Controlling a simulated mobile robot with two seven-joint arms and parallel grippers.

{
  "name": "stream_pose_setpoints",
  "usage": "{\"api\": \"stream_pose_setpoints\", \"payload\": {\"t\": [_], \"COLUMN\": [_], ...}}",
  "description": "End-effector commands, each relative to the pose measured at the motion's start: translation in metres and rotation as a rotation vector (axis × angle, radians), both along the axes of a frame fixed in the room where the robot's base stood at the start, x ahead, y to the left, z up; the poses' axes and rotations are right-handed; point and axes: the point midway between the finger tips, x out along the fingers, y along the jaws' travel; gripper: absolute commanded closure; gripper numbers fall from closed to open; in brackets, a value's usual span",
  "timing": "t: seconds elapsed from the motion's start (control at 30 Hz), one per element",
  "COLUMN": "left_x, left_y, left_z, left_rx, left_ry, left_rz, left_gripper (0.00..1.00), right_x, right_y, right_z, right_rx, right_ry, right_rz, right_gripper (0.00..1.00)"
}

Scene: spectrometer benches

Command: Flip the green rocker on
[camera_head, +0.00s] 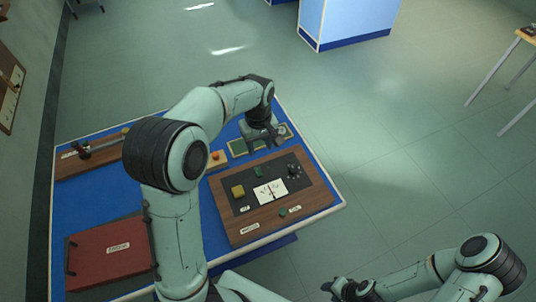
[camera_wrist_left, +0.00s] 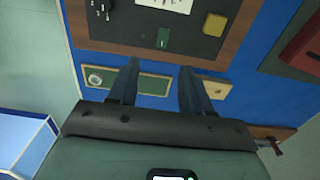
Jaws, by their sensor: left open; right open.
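A green rocker (camera_head: 258,171) sits on the dark face of a wood-framed panel (camera_head: 232,225), near its back edge; whether it is on cannot be told. It also shows in the left wrist view (camera_wrist_left: 163,38). A second small green piece (camera_head: 283,212) is at the panel's front. My left gripper (camera_head: 262,147) is open and empty just behind the panel, over a green plate. In the left wrist view its fingertips (camera_wrist_left: 160,70) are spread, with the rocker beyond them, apart from it. My right gripper (camera_head: 345,291) is low in the head view, away from the bench.
The panel also carries a yellow block (camera_head: 238,191), a white dial (camera_head: 270,191) and a black knob (camera_head: 293,170). A green plate with a round fitting (camera_wrist_left: 95,80) lies behind it. A red case (camera_head: 110,255) lies left on the blue bench. Open floor is right.

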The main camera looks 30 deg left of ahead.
Motion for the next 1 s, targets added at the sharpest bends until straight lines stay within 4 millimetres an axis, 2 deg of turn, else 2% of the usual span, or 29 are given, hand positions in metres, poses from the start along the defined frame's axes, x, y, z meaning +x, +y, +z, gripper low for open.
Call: {"api": "stream_pose_setpoints", "payload": {"t": [0.17,0.5,0.7,0.83,1.0], "left_x": [-0.003,-0.004,-0.003,-0.002,-0.002], "left_y": [0.0,0.0,0.0,0.0,0.0], "left_z": [-0.018,-0.089,-0.12,-0.131,-0.135], "left_rx": [0.001,0.001,0.001,0.0,0.0], "left_ry": [0.007,0.009,0.006,0.004,0.001], "left_rz": [0.002,0.003,0.002,0.002,0.001], "left_gripper": [0.51,0.51,0.51,0.51,0.51], "right_x": [-0.004,-0.008,-0.009,-0.009,-0.009], "right_y": [0.0,0.0,0.0,0.0,0.0], "right_z": [-0.002,-0.005,-0.007,-0.007,-0.007], "right_rx": [0.0,0.0,0.0,0.0,0.0], "right_ry": [0.006,0.01,0.011,0.011,0.011], "right_rz": [-0.001,-0.001,0.0,0.0,0.0], "right_gripper": [0.57,0.57,0.57,0.57,0.57]}}
